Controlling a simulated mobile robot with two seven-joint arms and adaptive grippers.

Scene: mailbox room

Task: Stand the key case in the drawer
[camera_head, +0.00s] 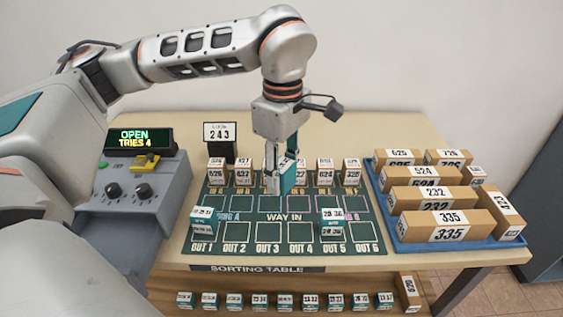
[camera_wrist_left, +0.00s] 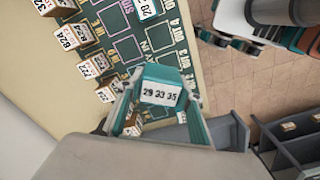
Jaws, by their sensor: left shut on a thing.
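My left gripper (camera_head: 280,183) is shut on a teal key case (camera_head: 288,172) with a white label, held above the middle of the green sorting mat. In the left wrist view the key case (camera_wrist_left: 161,88) sits between the fingertips (camera_wrist_left: 160,100), its label reading 29 33 35. Another teal case (camera_head: 203,221) stands by OUT 1 and one (camera_head: 332,222) by OUT 5. The wooden drawer (camera_head: 290,284) is below the table front, with a row of several teal cases and a brown box (camera_head: 410,292) at its right end. My right gripper is not in view.
Several small brown boxes (camera_head: 216,172) line the back of the mat (camera_head: 240,232). A blue tray (camera_head: 384,206) of labelled parcels is at right. A console (camera_head: 130,200) reading OPEN, TRIES 4 is at left.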

